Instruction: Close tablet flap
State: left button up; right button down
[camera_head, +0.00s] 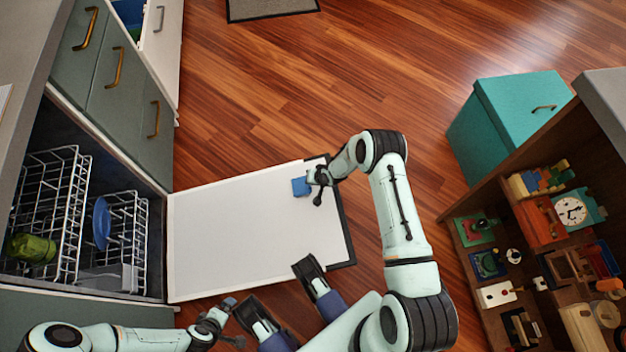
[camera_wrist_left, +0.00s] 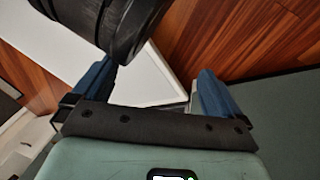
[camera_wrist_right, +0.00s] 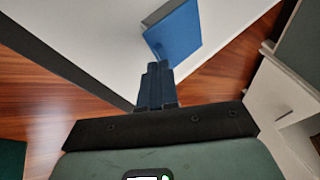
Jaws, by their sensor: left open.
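The blue tablet flap (camera_head: 302,187) is on the inner face of the lowered white dishwasher door (camera_head: 245,235), near its outer end. In the right wrist view the flap (camera_wrist_right: 178,33) looks tilted up from the door, with a grey edge beside it. My right gripper (camera_head: 315,180) is at the flap's outer side. Its fingers (camera_wrist_right: 157,72) are together with nothing between them, close to the flap; I cannot tell if they touch it. My left gripper (camera_head: 236,320) is open and empty near the door's lower edge; its spread fingers show in the left wrist view (camera_wrist_left: 153,92).
The dishwasher holds wire racks (camera_head: 125,235) with a blue plate (camera_head: 101,222) and a green item (camera_head: 32,248). Grey-green drawers (camera_head: 110,80) stand beside it. A shelf with toys (camera_head: 540,250) and a teal box (camera_head: 515,110) stand at right.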

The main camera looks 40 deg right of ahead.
jog(key=shift+a, duration=0.15)
